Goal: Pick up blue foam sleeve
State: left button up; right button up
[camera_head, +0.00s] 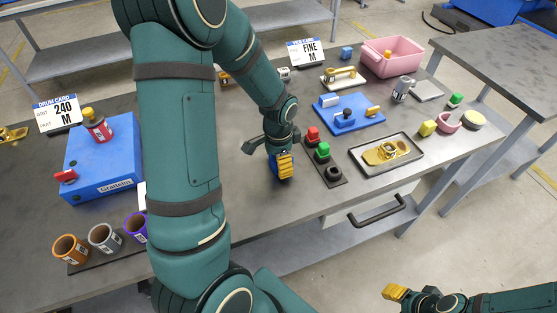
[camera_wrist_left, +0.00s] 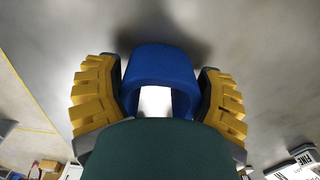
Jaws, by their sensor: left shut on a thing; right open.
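The blue foam sleeve (camera_wrist_left: 160,64) is a thick, curved blue piece with an opening through it, between the yellow fingers in the left wrist view. My left gripper (camera_head: 282,168) is shut on it, with a finger pad on each side. In the head view only a sliver of blue shows beside the yellow fingers, over the bench left of the black strip. Whether the sleeve touches the bench I cannot tell. My right gripper (camera_head: 396,292) is open and empty at the bottom right, away from the bench; its yellow finger pads show.
A black strip (camera_head: 341,181) with red, green and dark pieces lies right of the left gripper. A blue box (camera_head: 126,138) and several cups stand left. Bare bench lies in front of the gripper.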

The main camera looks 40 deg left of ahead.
pick_arm(q)
notch_tip(320, 180, up, 10)
jog(key=p, duration=0.2)
jog(key=shift+o, duration=1.2)
jog(key=shift+c, duration=1.2)
jog(key=shift+d, duration=0.1)
